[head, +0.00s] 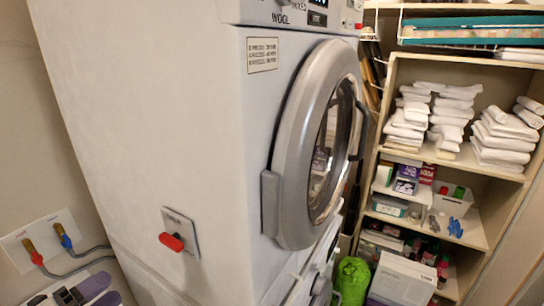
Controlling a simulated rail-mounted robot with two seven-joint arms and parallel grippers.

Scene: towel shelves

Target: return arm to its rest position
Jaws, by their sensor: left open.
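My left gripper (92,291) shows at the bottom left corner, partly cut off by the picture's lower edge. It is open, and I see nothing held in it. It is in front of the lower left wall, below the pipe valves and left of the big white washing machine (150,120). The rest of the left arm is mostly out of view. My right gripper is not in view.
The washing machine with its round grey door (290,150) fills the middle. A red handle (172,242) sticks out of its side. Red and blue valves with hoses (45,248) are on the left wall. Shelves (470,165) with folded white towels (500,135) stand at right.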

